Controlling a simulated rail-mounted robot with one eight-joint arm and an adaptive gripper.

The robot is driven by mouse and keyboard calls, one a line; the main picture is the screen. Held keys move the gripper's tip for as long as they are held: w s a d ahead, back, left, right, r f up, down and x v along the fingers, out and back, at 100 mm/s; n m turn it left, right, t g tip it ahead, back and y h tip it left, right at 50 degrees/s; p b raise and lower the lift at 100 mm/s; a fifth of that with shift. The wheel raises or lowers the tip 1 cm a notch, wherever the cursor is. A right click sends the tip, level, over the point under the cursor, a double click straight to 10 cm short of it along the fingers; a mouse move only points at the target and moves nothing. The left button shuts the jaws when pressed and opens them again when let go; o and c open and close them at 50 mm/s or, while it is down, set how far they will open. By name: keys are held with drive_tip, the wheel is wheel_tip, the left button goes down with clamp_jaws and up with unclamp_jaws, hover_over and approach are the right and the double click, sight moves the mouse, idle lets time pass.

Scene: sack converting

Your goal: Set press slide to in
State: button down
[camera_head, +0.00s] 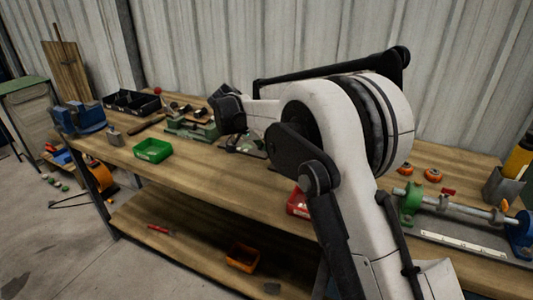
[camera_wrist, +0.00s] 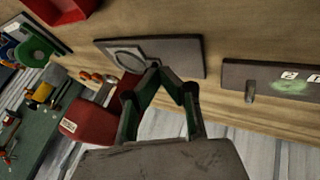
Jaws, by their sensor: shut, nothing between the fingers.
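My gripper (camera_wrist: 169,80) is at the middle of the wrist view, its dark green-edged fingers shut and empty. Its tips overlap the lower edge of a flat dark plate (camera_wrist: 187,54) with a round ring; I cannot tell if they touch it. To the right is a second dark plate (camera_wrist: 236,73) with a small grey upright tab (camera_wrist: 250,91) and a pale, green-lit label. I cannot tell for certain which part is the press slide, or its position. In the head view, my arm hides part of the bench and the fingers are not clear.
The wooden bench (camera_head: 215,189) carries a green bin (camera_head: 153,150), a blue vise (camera_head: 83,119), a black divided tray (camera_head: 131,103) and a green-based device (camera_head: 190,127). A red bin (camera_head: 298,203) is beside my arm. A rod fixture (camera_head: 460,208) is at right. A corrugated wall stands behind.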

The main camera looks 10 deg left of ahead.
drive_tip(key=x, duration=0.6)
drive_tip(key=shift+d+f+b, duration=0.1)
drive_tip(key=shift+f+b, duration=0.2)
drive_tip(key=d, duration=0.3)
drive_tip(key=shift+s+d+f, duration=0.15)
drive_tip(key=shift+s+d, duration=0.25)
drive_tip(key=shift+d, duration=0.1)
